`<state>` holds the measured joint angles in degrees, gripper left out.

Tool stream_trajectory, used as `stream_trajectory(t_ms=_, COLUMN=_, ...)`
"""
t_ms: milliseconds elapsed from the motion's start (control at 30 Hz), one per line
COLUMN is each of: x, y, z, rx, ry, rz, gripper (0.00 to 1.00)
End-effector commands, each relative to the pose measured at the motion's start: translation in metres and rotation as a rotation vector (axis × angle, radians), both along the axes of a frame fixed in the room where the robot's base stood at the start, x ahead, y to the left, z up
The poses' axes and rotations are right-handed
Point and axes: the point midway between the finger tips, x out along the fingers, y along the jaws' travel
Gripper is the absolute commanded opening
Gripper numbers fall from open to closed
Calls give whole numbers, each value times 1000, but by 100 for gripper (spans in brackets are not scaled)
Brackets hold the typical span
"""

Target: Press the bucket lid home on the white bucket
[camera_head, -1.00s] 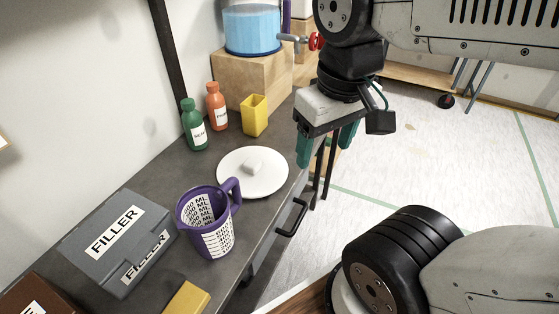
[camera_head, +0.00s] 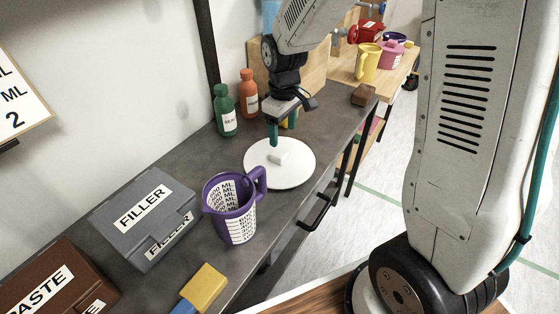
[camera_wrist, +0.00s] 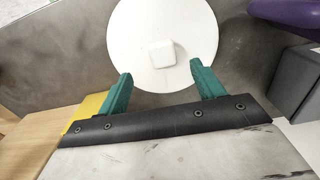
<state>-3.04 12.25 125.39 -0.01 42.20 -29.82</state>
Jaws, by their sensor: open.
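The white round bucket lid (camera_head: 301,176) lies flat on the dark grey bench, with a small white block-shaped knob (camera_head: 280,157) on its middle. My gripper (camera_head: 282,134) is open and empty over the far part of the lid. In the wrist view the green fingers of my gripper (camera_wrist: 161,72) stand apart, one to each side of the knob and short of it. I cannot make out a white bucket as a separate thing.
A purple measuring jug (camera_head: 233,212) stands close in front of the lid. Green (camera_head: 225,112) and orange (camera_head: 248,96) bottles stand behind it to the left. A grey filler box (camera_head: 146,215) and yellow sponge-like block (camera_head: 204,288) are nearer. A yellow container (camera_wrist: 88,110) is beside my gripper.

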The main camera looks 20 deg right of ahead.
Motion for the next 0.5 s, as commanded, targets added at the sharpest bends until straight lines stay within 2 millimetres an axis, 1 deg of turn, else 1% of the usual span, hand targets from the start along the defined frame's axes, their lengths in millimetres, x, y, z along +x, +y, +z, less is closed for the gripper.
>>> stream_trajectory(t_ms=100, x=5, y=1, z=-12, rx=0, ry=4, rz=14, gripper=67)
stream_trajectory(t_ms=367, x=6, y=3, z=-41, rx=-1, ry=4, rz=17, gripper=67)
stream_trajectory(t_ms=500, x=6, y=7, z=-62, rx=-1, ry=7, rz=17, gripper=67)
